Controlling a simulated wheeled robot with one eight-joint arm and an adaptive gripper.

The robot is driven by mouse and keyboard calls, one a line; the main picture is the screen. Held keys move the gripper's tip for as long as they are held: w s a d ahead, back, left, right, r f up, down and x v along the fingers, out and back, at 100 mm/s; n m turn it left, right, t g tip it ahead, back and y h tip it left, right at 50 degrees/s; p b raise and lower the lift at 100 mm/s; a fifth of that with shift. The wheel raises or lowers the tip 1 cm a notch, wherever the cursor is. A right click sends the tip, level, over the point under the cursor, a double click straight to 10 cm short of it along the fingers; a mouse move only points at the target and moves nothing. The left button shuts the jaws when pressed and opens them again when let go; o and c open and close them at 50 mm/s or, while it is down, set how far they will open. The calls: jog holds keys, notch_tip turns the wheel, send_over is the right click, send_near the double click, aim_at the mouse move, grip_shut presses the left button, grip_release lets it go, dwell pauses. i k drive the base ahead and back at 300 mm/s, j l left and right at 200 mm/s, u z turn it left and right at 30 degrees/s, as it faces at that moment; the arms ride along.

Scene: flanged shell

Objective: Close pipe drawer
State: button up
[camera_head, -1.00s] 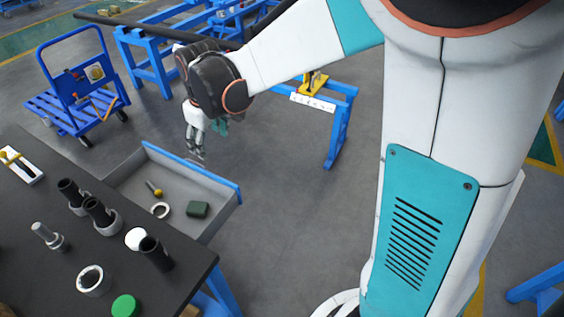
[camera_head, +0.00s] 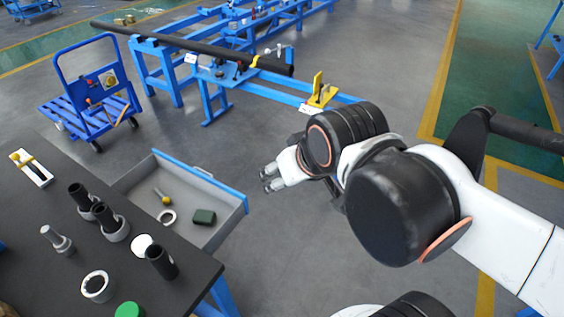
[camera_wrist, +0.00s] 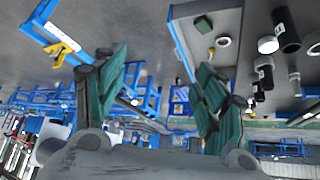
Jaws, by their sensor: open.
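The drawer (camera_head: 216,187) is pulled out from the dark table on the left and stands open. Its front has a blue top edge, and it holds a yellow-ended tool (camera_head: 163,196), a pale ring (camera_head: 167,216) and a dark green block (camera_head: 204,216). My gripper (camera_head: 268,178) is just right of the drawer front, apart from it, with its fingers towards the drawer. In the wrist view my gripper (camera_wrist: 160,95) has its two green-padded fingers spread and empty, and the drawer (camera_wrist: 180,42) shows beyond them at the top, with the image turned over.
The dark table top (camera_head: 60,190) carries several pipe fittings, a white cap (camera_head: 142,245) and a green cap (camera_head: 129,310). A blue cart (camera_head: 90,95) stands behind the table. A blue pipe stand (camera_head: 215,80) is at the back. The floor right of the drawer is clear.

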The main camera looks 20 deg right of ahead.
aim_at(189, 189)
jog(key=i+l+u, duration=0.1)
jog(key=u, duration=0.35)
jog(key=l+u, duration=0.45)
jog(key=i+l+u, duration=0.1)
jog(key=l+u, duration=0.15)
jog(key=u, duration=0.15)
jog(key=l+u, duration=0.25)
jog(key=u, duration=0.2)
jog(key=l, duration=0.4)
jog(key=k+l+u, duration=0.15)
jog(key=l, duration=0.3)
jog(key=k+l, duration=0.1)
jog(key=l, duration=0.3)
jog(key=l+u, duration=0.1)
jog(key=l, duration=0.3)
jog(key=k+l, duration=0.2)
jog(key=l, duration=0.2)
jog(key=k+l+u, duration=0.15)
jog(key=l, duration=0.25)
jog(key=i, duration=0.05)
